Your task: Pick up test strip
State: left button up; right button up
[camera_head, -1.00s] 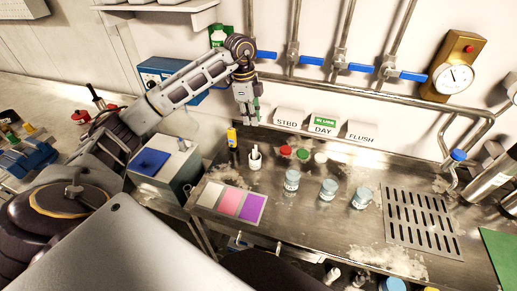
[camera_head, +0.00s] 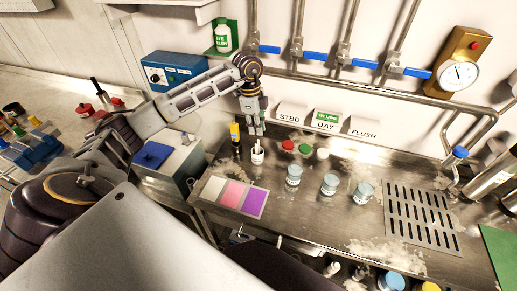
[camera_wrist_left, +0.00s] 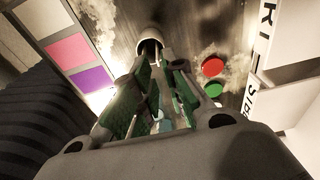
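A small white pot (camera_head: 257,154) stands on the steel bench, to the right of a yellow and black bottle (camera_head: 235,138). My left gripper (camera_head: 256,132) points down just above this pot. In the left wrist view the pot's round mouth (camera_wrist_left: 150,41) is beyond the green-padded fingertips. The fingers (camera_wrist_left: 147,80) are apart, so the gripper is open. A thin pale piece shows between the fingers in the wrist view, and I cannot tell whether it is a test strip. No strip is clear in the head view. My right gripper is out of view.
Red and green lids (camera_head: 288,145) lie right of the pot, with sample jars (camera_head: 293,177) nearer. A colour card (camera_head: 235,195) lies at the bench's front left. Signs (camera_head: 326,122) and pipes (camera_head: 370,95) line the wall behind. A drain grate (camera_head: 422,215) is at right.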

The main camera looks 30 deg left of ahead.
aim_at(258, 142)
pick_arm(q)
jog(key=shift+d+f, duration=0.1)
jog(key=shift+f, duration=0.95)
jog(key=shift+s+d+f+p, duration=0.15)
jog(key=shift+f+p, duration=0.3)
jog(key=shift+f, duration=0.45)
jog(key=shift+d+f+p, duration=0.2)
jog(key=shift+f+p, duration=0.15)
jog(key=shift+f, duration=1.3)
grip_shut()
